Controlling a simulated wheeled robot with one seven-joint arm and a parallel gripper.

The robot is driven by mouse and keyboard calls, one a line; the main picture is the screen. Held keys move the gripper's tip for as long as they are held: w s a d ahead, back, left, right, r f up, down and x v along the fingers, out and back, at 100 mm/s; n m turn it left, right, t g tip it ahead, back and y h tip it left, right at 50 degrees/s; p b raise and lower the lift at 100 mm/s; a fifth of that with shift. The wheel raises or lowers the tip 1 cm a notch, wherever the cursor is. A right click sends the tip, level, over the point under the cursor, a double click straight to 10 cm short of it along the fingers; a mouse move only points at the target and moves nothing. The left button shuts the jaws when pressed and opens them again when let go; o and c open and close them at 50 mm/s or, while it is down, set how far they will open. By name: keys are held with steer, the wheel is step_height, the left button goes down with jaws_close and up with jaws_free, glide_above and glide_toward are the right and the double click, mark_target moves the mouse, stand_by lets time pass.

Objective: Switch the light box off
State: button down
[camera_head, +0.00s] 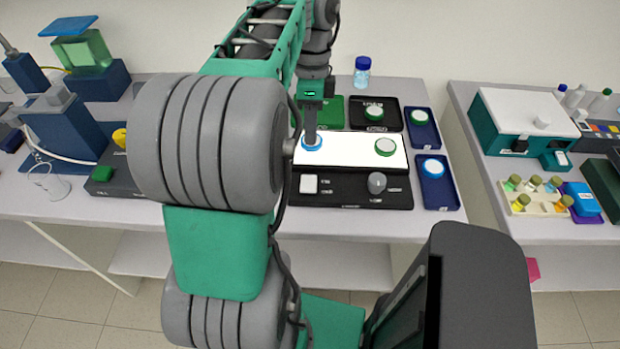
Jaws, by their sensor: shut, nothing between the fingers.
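The light box (352,149) lies on the bench, its top panel bright white. Its black front strip (343,190) carries a white square button or switch (309,184) on the left and a grey round knob (377,183) on the right. My gripper (311,139) is shut and points down at the left end of the bright panel, over a blue-rimmed round dish (313,148). I cannot tell whether its tips touch the dish. It is behind the white switch, apart from it.
A green-rimmed dish (385,147) sits on the panel's right end. Dark blue trays (436,192) with dishes stand to the right, a black tray (391,116) and green mat (330,113) behind. A blue-capped bottle (362,72) stands at the back. A gap separates the right bench (500,168).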

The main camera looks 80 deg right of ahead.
mark_target(310, 186)
steer(key=f, duration=0.4)
steer(key=a+f+b, duration=0.1)
steer(key=f, duration=0.3)
steer(key=a+f, duration=0.1)
steer(key=f, duration=0.3)
steer(key=shift+s+a+f+b, duration=0.15)
steer(key=shift+s+f+b, duration=0.05)
steer(key=shift+f+b, duration=0.1)
steer(key=shift+r, duration=0.1)
